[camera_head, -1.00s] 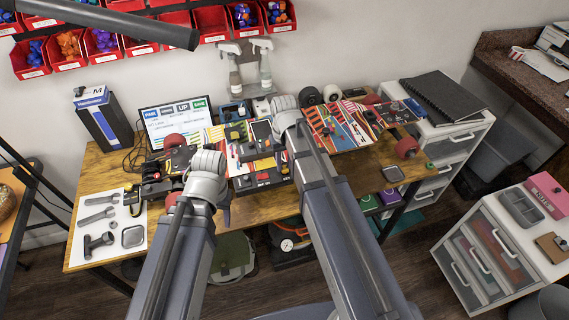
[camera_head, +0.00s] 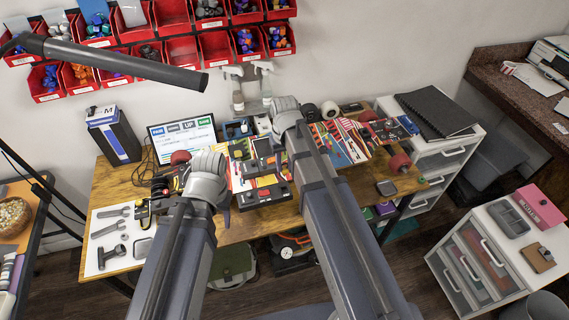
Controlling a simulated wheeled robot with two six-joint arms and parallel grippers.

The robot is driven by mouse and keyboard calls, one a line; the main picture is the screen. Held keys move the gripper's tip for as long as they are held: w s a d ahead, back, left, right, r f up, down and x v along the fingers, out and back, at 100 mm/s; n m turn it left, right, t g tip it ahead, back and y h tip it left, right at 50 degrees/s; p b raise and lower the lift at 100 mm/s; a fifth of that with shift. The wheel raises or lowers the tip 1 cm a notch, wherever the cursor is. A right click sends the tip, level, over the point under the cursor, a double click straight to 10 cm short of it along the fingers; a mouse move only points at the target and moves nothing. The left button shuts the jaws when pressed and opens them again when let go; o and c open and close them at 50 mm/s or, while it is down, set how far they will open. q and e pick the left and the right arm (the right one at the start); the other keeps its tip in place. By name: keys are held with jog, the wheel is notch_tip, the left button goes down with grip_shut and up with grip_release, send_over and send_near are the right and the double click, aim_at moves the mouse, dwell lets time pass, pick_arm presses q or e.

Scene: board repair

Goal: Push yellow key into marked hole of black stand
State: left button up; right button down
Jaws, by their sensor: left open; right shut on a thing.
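A low black stand (camera_head: 262,196) with small red and yellow parts on top lies on the wooden table, between my two arms. A small yellow patch on it (camera_head: 269,181) may be the yellow key; it is too small to be sure. The marked hole cannot be made out. My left gripper (camera_head: 222,190) is open, at the left side of the stand, its fingers mostly hidden behind its wrist. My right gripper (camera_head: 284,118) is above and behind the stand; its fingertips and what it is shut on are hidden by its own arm.
Red bins (camera_head: 182,52) hang on the wall. White drawer units stand at right.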

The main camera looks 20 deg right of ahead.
jog(key=s+d, duration=0.4)
jog(key=d, duration=0.6)
jog(key=shift+s, duration=0.25)
dwell(0.5)
jog(key=shift+f, duration=0.1)
jog(key=shift+f+b, duration=6.5)
jog(key=shift+b, duration=0.1)
jog(key=shift+f+b, duration=1.25)
